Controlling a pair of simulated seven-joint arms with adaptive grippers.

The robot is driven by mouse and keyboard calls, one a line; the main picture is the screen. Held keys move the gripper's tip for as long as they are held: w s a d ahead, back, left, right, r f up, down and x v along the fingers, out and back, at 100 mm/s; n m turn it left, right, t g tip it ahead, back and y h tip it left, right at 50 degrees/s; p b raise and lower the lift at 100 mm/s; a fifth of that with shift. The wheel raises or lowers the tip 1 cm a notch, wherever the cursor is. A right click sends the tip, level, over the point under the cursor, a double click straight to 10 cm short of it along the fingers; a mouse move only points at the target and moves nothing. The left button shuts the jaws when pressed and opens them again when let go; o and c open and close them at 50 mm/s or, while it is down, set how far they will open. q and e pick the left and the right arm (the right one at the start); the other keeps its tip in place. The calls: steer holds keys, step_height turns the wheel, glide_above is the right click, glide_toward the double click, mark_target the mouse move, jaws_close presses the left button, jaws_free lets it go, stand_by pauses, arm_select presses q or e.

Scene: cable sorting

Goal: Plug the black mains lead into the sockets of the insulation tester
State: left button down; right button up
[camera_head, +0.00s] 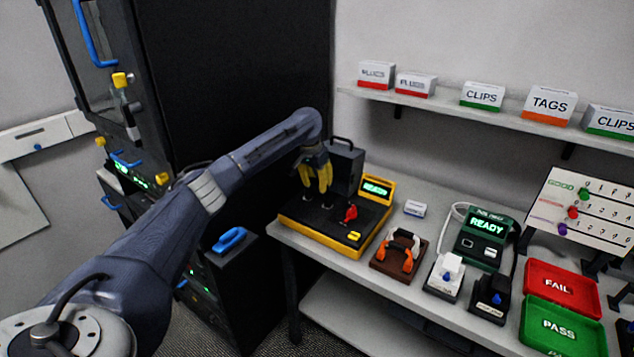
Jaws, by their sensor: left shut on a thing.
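The insulation tester (310,228) is a yellow case with a black top on the left end of the bench. It has a lit green display (377,188), a red knob (351,214) and a yellow button (354,236). My left gripper (318,187) has yellow fingers and points down over the rear left of the black top. It is shut on a small dark thing, likely an end of the black mains lead. The lead is hard to make out against the black top, and I cannot tell whether it touches the sockets. My right gripper is not in view.
Right of the tester, a brown stand (388,268) holds orange clamps. White (447,282) and black (489,300) plug stands follow, with a green READY unit (483,240) behind. Red FAIL (561,287) and green PASS (562,326) trays lie at right. A dark cabinet (240,110) stands left.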

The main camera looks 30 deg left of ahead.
arm_select(q)
steer(key=shift+f, duration=0.6)
stand_by(1.2)
steer(key=shift+c, duration=0.8)
jaws_free()
steer(key=shift+w+r+v, duration=0.1)
steer(key=shift+w+v, duration=0.2)
steer(key=shift+v, duration=1)
steer(key=shift+w+r+v, duration=0.1)
steer(key=shift+w+v, duration=0.2)
steer(key=shift+v, duration=1.05)
steer(key=shift+w+v, duration=0.3)
steer(key=shift+v, duration=1)
